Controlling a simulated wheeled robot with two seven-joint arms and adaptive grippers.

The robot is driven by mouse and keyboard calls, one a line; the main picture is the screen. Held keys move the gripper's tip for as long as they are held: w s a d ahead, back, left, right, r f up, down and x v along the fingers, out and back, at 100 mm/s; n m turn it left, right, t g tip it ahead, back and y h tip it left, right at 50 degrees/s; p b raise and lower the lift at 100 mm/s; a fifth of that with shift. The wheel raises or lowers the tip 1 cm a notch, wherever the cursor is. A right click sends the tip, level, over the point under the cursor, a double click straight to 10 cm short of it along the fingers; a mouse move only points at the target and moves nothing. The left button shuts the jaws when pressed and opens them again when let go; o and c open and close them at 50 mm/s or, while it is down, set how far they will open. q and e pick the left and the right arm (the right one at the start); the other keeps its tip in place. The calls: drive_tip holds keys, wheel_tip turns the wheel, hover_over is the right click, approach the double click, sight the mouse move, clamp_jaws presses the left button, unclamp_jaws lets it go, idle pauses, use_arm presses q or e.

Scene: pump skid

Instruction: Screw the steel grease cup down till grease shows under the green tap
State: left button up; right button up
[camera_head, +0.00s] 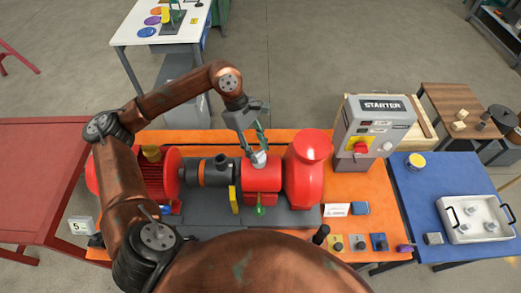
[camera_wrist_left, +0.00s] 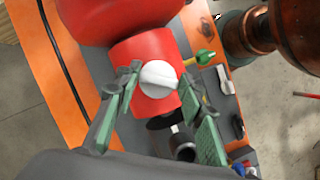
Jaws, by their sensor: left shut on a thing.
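The steel grease cup (camera_head: 260,158) sits on top of the red bearing housing (camera_head: 262,180) in the middle of the skid. It also shows in the left wrist view (camera_wrist_left: 158,75) as a pale round cap. My left gripper (camera_head: 257,150) reaches down from above, its green fingers on either side of the cup and shut on it. In the wrist view the left gripper's fingertips (camera_wrist_left: 157,84) flank the cup. The green tap (camera_head: 260,210) is on the near side of the housing and also shows in the wrist view (camera_wrist_left: 205,57). Its underside is too small to read. My right gripper is out of view.
A red pump casing (camera_head: 308,170) stands right of the housing, a dark coupling (camera_head: 212,171) left. The grey starter box (camera_head: 372,133) is farther right. A blue table (camera_head: 430,190) holds a white tray (camera_head: 455,239). A yellow piece (camera_head: 234,200) stands near the tap.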

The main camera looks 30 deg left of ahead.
use_arm(q)
drive_tip(key=shift+w+a+r, duration=0.15)
drive_tip(key=shift+w, duration=0.15)
drive_tip(key=o, duration=1.1)
drive_tip(key=shift+o, duration=0.3)
drive_tip(key=shift+s, duration=0.1)
drive_tip(key=v, duration=1.1)
drive_tip(key=shift+r, duration=0.35)
drive_tip(key=shift+a, duration=0.15)
